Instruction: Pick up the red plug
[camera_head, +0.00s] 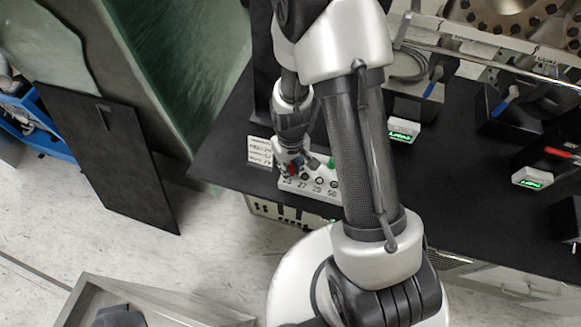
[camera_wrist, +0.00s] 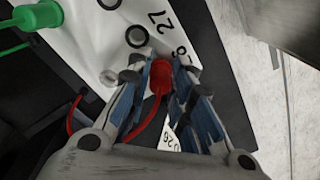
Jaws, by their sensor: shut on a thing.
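The red plug (camera_wrist: 159,80) sits between the fingers of my gripper (camera_wrist: 157,84) in the wrist view, with a red cable running from it. The fingers are shut on it. The white numbered socket panel (camera_wrist: 105,38) lies right below, with a dark round hole just beyond the plug. Whether the plug's tip is still in a socket is hidden. In the head view my gripper (camera_head: 292,165) is at the left end of the panel (camera_head: 318,190), and a little red shows there.
A green plug (camera_wrist: 38,17) stands in the panel at upper left in the wrist view. The black table (camera_head: 235,150) holds boxes with green displays (camera_head: 403,131) to the right. A dark board (camera_head: 108,150) leans at the left.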

